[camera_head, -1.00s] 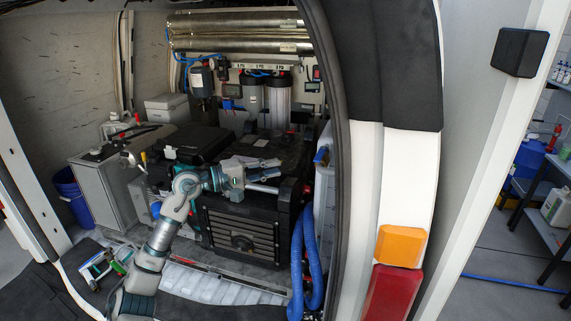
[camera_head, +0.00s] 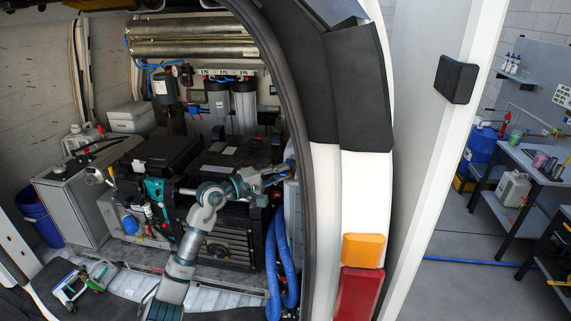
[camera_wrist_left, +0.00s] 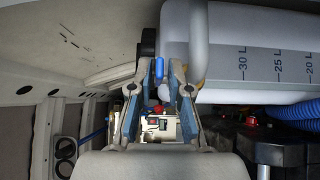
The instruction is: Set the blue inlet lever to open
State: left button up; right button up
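The blue lever (camera_wrist_left: 159,68) shows in the left wrist view as a small upright blue piece beside the white tank (camera_wrist_left: 250,50). My left gripper (camera_wrist_left: 160,66) is open, with its two blue-padded fingers on either side of the lever. A visible gap lies between the lever and each finger; I cannot tell the depth between them. In the head view my left gripper (camera_head: 279,174) is at the right side of the van opening, by the tank's edge, and the lever cannot be made out there. My right gripper is not in view.
The van's door frame (camera_head: 295,130) stands close to the right of my gripper. Blue hoses (camera_head: 281,265) hang below it. A black slatted case (camera_head: 222,240) is behind my arm. A red knob (camera_wrist_left: 153,122) shows beyond the fingers in the wrist view.

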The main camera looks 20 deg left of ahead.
pick_arm(q)
jog(key=shift+x, duration=0.95)
jog(key=shift+a, duration=0.2)
grip_shut()
jog(key=shift+f, duration=0.1)
